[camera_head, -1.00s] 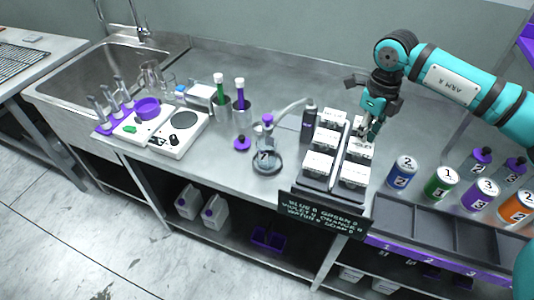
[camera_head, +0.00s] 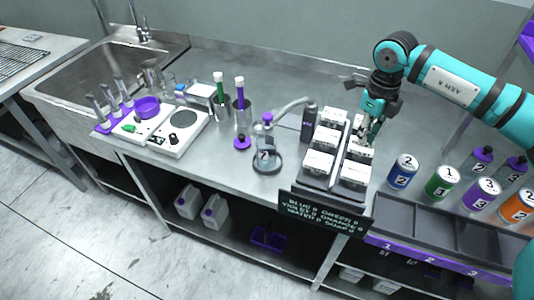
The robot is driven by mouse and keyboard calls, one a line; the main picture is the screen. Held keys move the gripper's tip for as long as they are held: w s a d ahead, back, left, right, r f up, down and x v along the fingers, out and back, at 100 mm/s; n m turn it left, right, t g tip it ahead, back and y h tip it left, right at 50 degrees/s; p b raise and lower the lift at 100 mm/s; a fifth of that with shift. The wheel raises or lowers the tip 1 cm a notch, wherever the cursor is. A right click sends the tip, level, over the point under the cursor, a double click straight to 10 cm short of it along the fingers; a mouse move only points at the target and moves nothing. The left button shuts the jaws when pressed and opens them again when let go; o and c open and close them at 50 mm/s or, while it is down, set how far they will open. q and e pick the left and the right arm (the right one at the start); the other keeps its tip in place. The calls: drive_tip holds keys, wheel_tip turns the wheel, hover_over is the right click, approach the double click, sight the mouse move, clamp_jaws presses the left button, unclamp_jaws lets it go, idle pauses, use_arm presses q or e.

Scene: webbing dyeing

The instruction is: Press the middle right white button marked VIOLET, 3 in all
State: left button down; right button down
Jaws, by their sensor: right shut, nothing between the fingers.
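The dispenser panel (camera_head: 316,183) stands on the bench with two columns of white buttons. The middle right white button (camera_head: 358,154) is partly hidden by my right gripper (camera_head: 370,140). Its label is too small to read here. My right gripper is shut and empty, pointing down with its fingertips at the upper edge of this button. I cannot tell whether they touch it. The dark sign (camera_head: 325,214) in front lists colour names with counts, and the VIOLET count is not clear. My left gripper is not in view.
Numbered cans, including a blue one (camera_head: 402,171) and a green one (camera_head: 441,182), stand to the right behind a dark tray (camera_head: 420,222).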

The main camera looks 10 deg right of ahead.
drive_tip(key=shift+f+b, duration=0.9)
drive_tip(key=shift+f, duration=0.55)
drive_tip(key=shift+r, duration=0.15)
drive_tip(key=shift+r+p, duration=0.8)
drive_tip(key=shift+r, duration=0.3)
drive_tip(key=shift+f, duration=0.1)
